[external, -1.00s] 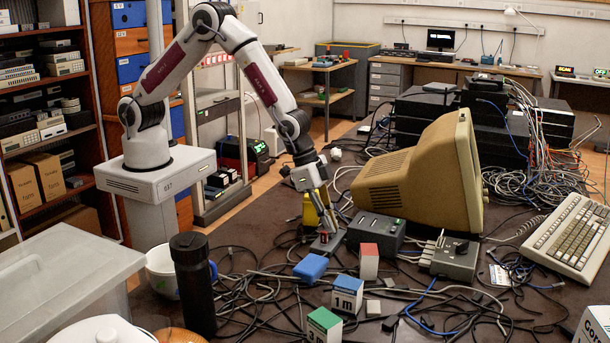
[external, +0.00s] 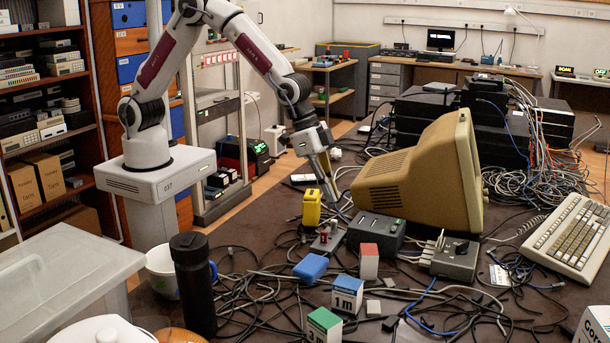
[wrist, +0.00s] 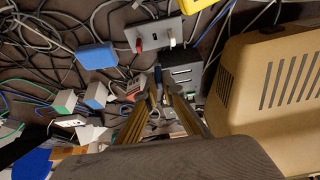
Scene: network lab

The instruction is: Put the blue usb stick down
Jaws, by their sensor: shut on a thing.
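My gripper (external: 335,200) is raised above the table, beside the yellow object (external: 311,208) and behind the black box (external: 376,232). In the wrist view the fingers (wrist: 160,88) are closed together on a small dark-blue piece, the blue usb stick (wrist: 158,74), which sticks out past the fingertips. In the external view the stick is too small to make out clearly. A grey block (external: 327,241) with a red piece on it lies below the gripper; in the wrist view this block (wrist: 152,32) also carries a white piece and is apart from the stick.
A blue box (external: 311,267), a red-topped box (external: 369,262) and labelled boxes (external: 347,294) stand in front. A beige monitor (external: 420,180) and a grey switch box (external: 449,259) are at the right. Loose cables cover much of the dark table (external: 240,235).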

